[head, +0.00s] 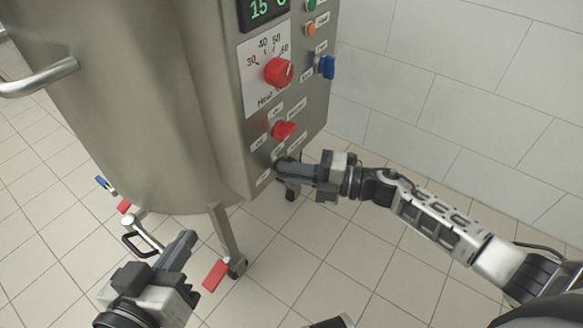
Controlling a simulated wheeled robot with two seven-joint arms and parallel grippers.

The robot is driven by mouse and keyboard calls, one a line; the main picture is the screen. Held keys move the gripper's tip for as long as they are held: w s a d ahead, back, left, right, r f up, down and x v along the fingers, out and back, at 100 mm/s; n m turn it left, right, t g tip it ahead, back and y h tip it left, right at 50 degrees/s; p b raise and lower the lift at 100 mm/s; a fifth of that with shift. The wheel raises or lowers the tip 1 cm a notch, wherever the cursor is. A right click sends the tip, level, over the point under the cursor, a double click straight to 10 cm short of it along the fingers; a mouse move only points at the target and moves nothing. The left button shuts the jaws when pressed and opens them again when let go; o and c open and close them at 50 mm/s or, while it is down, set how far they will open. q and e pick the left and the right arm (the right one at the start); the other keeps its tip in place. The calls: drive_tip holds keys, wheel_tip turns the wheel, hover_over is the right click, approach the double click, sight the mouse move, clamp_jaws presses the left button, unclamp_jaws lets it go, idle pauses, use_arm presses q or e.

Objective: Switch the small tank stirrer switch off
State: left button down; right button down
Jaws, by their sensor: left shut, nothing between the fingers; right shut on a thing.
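My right gripper (282,172) reaches in from the right to the lower part of the tank's control panel (240,130). It is shut on a small switch there; its fingers hide the switch, so I cannot tell which way it is turned. Small labels (263,177) around it are too small to read. Just above is a red rotary knob (285,130) with its own labels. My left gripper (182,248) is shut and empty, low in front of the tank, apart from the panel.
The steel tank (140,110) fills the upper left. A red dial (279,71), a blue knob (327,67) and a display (265,8) sit higher on the panel. Tiled floor is free at right.

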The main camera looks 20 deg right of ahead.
drive_tip(key=shift+f, duration=0.1)
idle(0.4)
use_arm(q)
drive_tip(key=shift+r, duration=0.15)
use_arm(e)
drive_tip(key=c, duration=1.5)
unclamp_jaws()
use_arm(q)
drive_tip(key=shift+s+a+f+m+y+p, duration=0.2)
drive_tip(key=shift+a+f+m+y+p, duration=0.25)
drive_tip(key=shift+p, duration=0.6)
use_arm(e)
drive_tip(key=v, duration=1.6)
use_arm(q)
drive_tip(key=shift+d+r, duration=0.1)
drive_tip(key=shift+d, duration=0.05)
